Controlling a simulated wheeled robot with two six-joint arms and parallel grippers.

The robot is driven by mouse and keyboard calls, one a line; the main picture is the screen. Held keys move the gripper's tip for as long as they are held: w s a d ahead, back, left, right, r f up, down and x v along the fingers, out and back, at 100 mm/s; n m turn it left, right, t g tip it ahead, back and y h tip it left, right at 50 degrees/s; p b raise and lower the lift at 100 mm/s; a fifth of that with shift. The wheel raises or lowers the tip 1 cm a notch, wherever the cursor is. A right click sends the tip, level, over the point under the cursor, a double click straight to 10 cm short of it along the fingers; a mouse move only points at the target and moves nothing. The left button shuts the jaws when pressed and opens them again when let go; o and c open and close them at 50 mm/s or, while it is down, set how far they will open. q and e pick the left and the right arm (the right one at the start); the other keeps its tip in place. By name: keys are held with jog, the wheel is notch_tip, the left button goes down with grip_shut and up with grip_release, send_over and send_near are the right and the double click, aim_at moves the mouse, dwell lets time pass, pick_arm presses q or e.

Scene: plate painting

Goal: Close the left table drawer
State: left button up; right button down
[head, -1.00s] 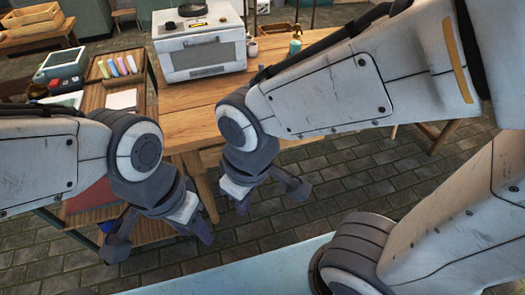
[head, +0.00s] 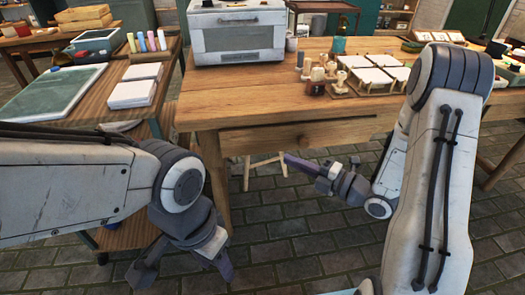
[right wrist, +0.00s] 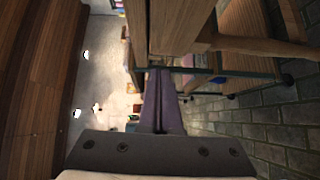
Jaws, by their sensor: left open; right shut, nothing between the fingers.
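The wooden table (head: 225,106) has a drawer (head: 262,141) in its front, with a small round knob (head: 303,138), in the head view. The drawer front looks close to the table's face; a dark line runs along its top, and I cannot tell if it is fully shut. My right gripper (head: 291,160) is shut and empty, just below and in front of the drawer, pointing left. In the right wrist view its closed fingers (right wrist: 160,105) lie near wooden furniture parts. My left gripper (head: 182,270) is open and empty, low at the left front, away from the drawer.
A white oven (head: 237,35) stands on the table. Several small stamps and bottles and a rack of white tiles (head: 375,78) are to its right. A side table at the left carries a stack of white sheets (head: 133,93) and a green-grey board (head: 50,95). The floor is clear in front.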

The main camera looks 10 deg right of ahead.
send_near(250, 134)
jog(key=a, duration=0.4)
jog(key=w, duration=0.1)
jog(key=w+b, duration=0.1)
jog(key=w, duration=0.1)
jog(key=shift+f, duration=0.2)
pick_arm(q)
jog(key=shift+f, duration=0.75)
pick_arm(e)
jog(key=shift+w+a, duration=0.1)
jog(key=shift+w, duration=0.35)
